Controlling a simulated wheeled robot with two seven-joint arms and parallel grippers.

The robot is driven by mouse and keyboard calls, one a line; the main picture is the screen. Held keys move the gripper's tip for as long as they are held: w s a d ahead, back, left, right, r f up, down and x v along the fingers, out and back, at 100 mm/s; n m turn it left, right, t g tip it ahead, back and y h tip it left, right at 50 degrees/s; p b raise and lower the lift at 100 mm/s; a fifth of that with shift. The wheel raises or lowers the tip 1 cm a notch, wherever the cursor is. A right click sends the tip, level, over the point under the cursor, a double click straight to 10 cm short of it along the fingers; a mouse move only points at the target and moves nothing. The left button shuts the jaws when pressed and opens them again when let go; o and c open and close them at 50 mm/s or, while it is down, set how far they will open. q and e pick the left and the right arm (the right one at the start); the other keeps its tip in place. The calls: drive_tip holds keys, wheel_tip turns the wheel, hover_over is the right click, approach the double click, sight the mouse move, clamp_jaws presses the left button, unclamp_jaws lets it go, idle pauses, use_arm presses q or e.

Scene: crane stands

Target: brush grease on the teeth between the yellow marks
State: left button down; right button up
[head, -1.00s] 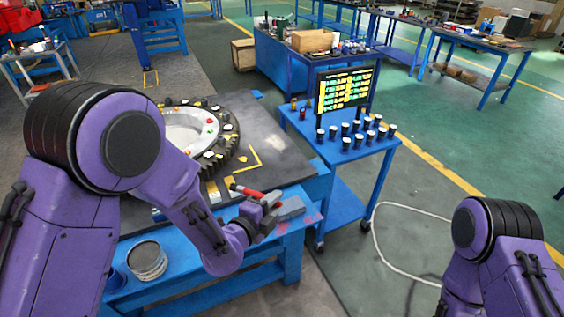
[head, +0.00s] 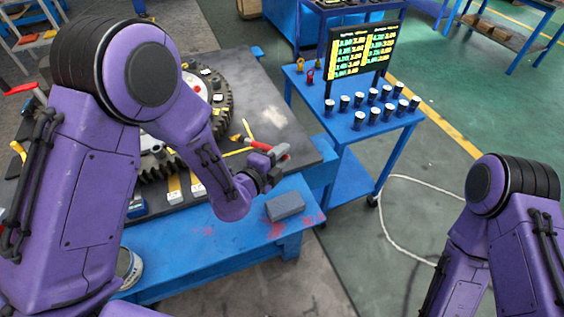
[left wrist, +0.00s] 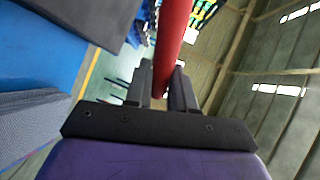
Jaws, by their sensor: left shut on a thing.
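My left gripper (head: 273,165) is shut on a red-handled tool (head: 258,144), held above the front right of the workbench. In the left wrist view the red handle (left wrist: 173,45) runs up between the two fingers (left wrist: 162,88). Its working end cannot be made out. The dark toothed ring (head: 215,105) lies on the bench at left, partly hidden by my left arm. Two yellow strips with pale ends (head: 175,188) lie by its near teeth. I cannot tell which teeth lie between yellow marks. My right gripper is out of view.
A grey block (head: 285,206) sits on the blue front ledge (head: 235,238). An open can (head: 130,268) stands at lower left, mostly hidden by my arm. A blue cart (head: 345,135) with several dark cups and a display (head: 360,55) stands at right. A pale cable (head: 390,225) lies on the floor.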

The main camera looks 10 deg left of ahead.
use_arm(q)
drive_tip(key=f, duration=0.1)
drive_tip(key=s+f+b, duration=0.1)
drive_tip(key=shift+f, duration=0.6)
drive_tip(key=shift+w+a+f, duration=0.15)
drive_tip(key=shift+w, duration=0.1)
drive_tip(key=shift+w+a, duration=0.15)
drive_tip(key=shift+a, duration=0.15)
drive_tip(key=a, duration=0.4)
drive_tip(key=shift+r+p, duration=0.2)
drive_tip(key=shift+p, duration=0.1)
drive_tip(key=shift+w+a+f, duration=0.15)
drive_tip(key=shift+a, duration=0.4)
